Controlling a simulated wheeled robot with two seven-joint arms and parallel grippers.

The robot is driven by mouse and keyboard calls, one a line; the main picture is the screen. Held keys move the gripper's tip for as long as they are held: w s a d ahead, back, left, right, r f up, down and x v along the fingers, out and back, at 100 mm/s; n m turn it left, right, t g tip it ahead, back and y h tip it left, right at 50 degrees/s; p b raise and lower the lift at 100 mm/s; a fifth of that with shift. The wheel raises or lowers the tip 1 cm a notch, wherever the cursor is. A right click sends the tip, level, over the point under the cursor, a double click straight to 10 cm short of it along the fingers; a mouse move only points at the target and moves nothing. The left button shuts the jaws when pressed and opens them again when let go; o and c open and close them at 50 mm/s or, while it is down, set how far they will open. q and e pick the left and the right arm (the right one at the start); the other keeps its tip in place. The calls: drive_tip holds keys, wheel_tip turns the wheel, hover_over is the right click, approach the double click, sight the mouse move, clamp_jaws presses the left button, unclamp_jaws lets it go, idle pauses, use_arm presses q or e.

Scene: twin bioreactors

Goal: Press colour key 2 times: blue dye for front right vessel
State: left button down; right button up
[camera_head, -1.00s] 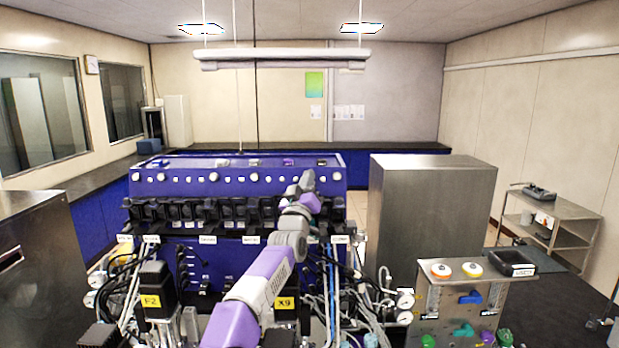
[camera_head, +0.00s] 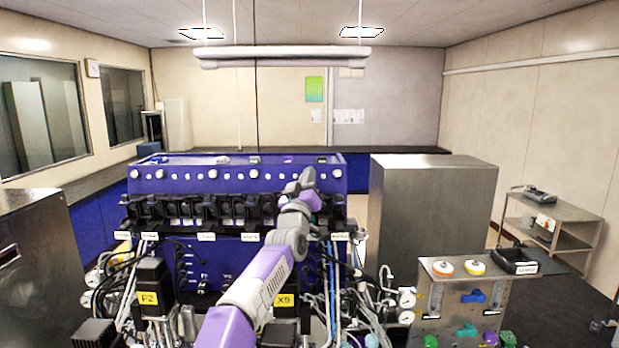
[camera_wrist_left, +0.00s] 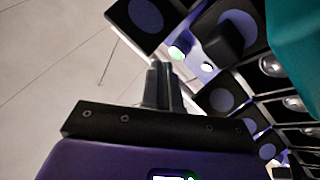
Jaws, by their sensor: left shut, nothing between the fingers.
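A long blue console (camera_head: 170,187) stands ahead, with a row of round white knobs or buttons on its sloped face and several small dark displays along its top. My left arm reaches up to the right part of this console. My left gripper (camera_head: 307,178) is at the console's face there, small and partly hidden by my own wrist. In the left wrist view the gripper's fingers (camera_wrist_left: 160,85) are together and empty, near dark square units with round purple-blue faces (camera_wrist_left: 238,28). I cannot tell which control is the colour key, nor whether the fingertips touch anything. The front right vessel cannot be made out.
A row of black units (camera_head: 190,208) runs below the console face. Cables, tubes and black motors (camera_head: 153,275) crowd the front. A tall steel cabinet (camera_head: 432,205) stands right of the console. A steel stand with coloured knobs (camera_head: 460,300) is at front right.

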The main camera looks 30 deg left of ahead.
use_arm(q)
drive_tip(key=shift+s+d+r+b, duration=0.15)
drive_tip(key=shift+s+b, duration=0.15)
drive_tip(key=shift+b, duration=0.15)
drive_tip(key=s+d+b, duration=0.1)
drive_tip(key=s+d+r+b, duration=0.1)
drive_tip(key=s, duration=0.1)
drive_tip(key=shift+s+d+b, duration=0.1)
drive_tip(key=shift+s+b, duration=0.2)
drive_tip(key=shift+b, duration=0.1)
drive_tip(key=shift+w, duration=0.15)
drive_tip(key=shift+w+a+f+p, duration=0.2)
drive_tip(key=shift+w+a+p, duration=0.2)
drive_tip(key=shift+w, duration=0.2)
drive_tip(key=shift+w+a+f+p, duration=0.15)
drive_tip(key=shift+w+a+p, duration=0.15)
drive_tip(key=shift+w+a, duration=0.25)
drive_tip(key=shift+d, duration=0.15)
